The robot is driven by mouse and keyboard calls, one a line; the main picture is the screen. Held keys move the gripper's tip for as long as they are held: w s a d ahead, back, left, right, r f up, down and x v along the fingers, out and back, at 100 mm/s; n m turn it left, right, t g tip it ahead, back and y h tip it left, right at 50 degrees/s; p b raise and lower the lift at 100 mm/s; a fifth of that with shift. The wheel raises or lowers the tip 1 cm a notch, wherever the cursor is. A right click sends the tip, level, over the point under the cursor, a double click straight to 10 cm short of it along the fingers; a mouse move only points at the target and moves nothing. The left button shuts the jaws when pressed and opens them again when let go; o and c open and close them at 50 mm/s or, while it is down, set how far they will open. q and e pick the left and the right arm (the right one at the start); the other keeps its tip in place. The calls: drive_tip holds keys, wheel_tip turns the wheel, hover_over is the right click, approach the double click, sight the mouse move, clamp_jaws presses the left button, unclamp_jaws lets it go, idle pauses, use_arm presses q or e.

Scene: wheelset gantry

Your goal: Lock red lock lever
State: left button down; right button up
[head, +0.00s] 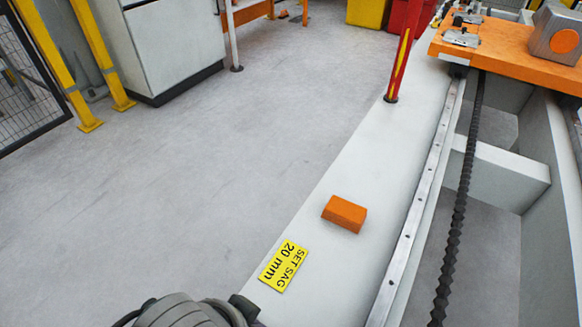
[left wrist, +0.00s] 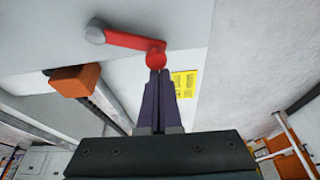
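The red lock lever (left wrist: 135,41) shows in the left wrist view at the top, with a grey knob (left wrist: 95,35) at its left end and a round red hub (left wrist: 156,59) at its right end. The lever lies roughly across the picture, sloping slightly down to the right. My left gripper (left wrist: 160,74) has its two dark fingers close together, with the tips just below the hub. Nothing shows between the fingers, and I cannot tell whether the tips touch the hub. The lever and the left gripper's fingers do not show in the head view. My right gripper is not in view.
An orange block (head: 344,214) and a yellow "SET SAG 20 mm" label (head: 284,266) are on the white beam (head: 375,175). A red-and-yellow post (head: 402,55) stands farther along it. A rail (head: 425,190) and dark toothed rack (head: 458,200) run at right.

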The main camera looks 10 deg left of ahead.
use_arm(q)
drive_tip(key=s+n, duration=0.1)
drive_tip(key=a+n+p, duration=0.1)
drive_tip(key=n, duration=0.1)
drive_tip(key=shift+s+a+y, duration=0.15)
drive_tip(key=shift+s+y, duration=0.25)
drive_tip(key=shift+s+a, duration=0.3)
drive_tip(key=shift+s, duration=0.05)
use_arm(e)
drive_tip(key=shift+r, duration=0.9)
use_arm(q)
drive_tip(key=shift+a, duration=0.1)
